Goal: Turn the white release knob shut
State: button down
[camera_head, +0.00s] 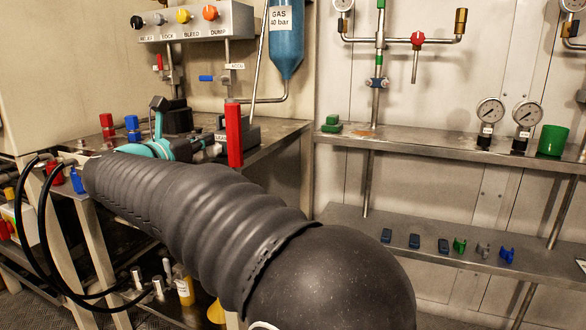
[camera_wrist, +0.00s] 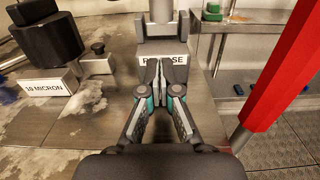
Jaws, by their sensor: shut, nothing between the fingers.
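My gripper (camera_wrist: 160,66) is shut and empty, its two dark fingertips together in the wrist view. They overlap the middle of a white label (camera_wrist: 180,60), whose visible letters fit RELEASE. Just beyond the tips stands a grey bracket-like block (camera_wrist: 178,46) with a pale round post (camera_wrist: 162,10) rising from it, cut off by the top edge. I cannot tell whether this post is the white release knob or whether the tips touch the block. In the head view my arm hides much of the bench, and my teal-jointed gripper (camera_head: 200,148) points right towards a dark block (camera_head: 240,133).
A red upright post (camera_wrist: 285,75) stands close at my gripper's right; it also shows in the head view (camera_head: 234,135). A black housing (camera_wrist: 50,40) and a 10 MICRON label (camera_wrist: 48,87) lie left. A shelf with gauges (camera_head: 490,110) is farther right.

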jog(key=shift+s+d+b, duration=0.15)
jog(key=shift+d+b, duration=0.2)
jog(key=shift+b, duration=0.45)
jog(key=shift+s+d, duration=0.1)
jog(key=shift+d, duration=0.2)
jog(key=shift+d+f, duration=0.1)
jog(key=shift+f, duration=0.05)
dwell(0.4)
jog(key=shift+s+d+r, duration=0.15)
jog(key=shift+r, duration=0.2)
jog(key=shift+v, duration=3)
